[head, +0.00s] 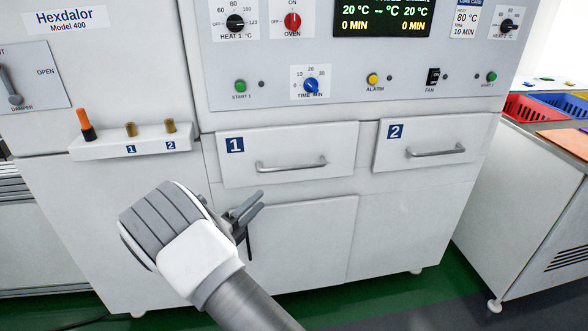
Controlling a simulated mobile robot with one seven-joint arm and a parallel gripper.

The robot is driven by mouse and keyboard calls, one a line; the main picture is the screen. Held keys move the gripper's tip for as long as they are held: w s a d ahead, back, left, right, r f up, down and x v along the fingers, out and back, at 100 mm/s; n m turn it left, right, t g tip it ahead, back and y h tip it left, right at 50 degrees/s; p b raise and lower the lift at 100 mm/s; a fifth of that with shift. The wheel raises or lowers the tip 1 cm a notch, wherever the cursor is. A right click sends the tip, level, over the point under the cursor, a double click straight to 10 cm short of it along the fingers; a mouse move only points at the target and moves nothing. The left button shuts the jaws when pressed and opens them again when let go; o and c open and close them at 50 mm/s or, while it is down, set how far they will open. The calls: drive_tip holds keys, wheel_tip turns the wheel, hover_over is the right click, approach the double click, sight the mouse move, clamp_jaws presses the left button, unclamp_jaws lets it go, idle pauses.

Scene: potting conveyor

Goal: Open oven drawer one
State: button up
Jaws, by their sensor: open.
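Oven drawer one (290,142) is a white front with a blue label "1" (235,145), in the middle of the head view. It appears closed, close to flush with the oven body. Its silver bar handle (292,167) runs across the lower part of the front. My gripper (253,205) is open and empty, below and left of the handle and apart from it in the picture. My white and grey wrist hides part of the lower oven panel.
Drawer two (432,139), with its own handle (437,153), sits to the right and looks closed. A small shelf (100,148) with an orange-handled tool (85,123) sticks out at left. Control knobs and a display (384,14) are above.

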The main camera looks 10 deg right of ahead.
sight(291, 169)
drive_tip(key=b+x, duration=0.3)
drive_tip(key=x, duration=1.4)
drive_tip(key=shift+w+a, duration=0.1)
drive_tip(key=shift+w, duration=0.15)
clamp_jaws()
drive_tip(key=shift+r, duration=0.1)
idle(0.6)
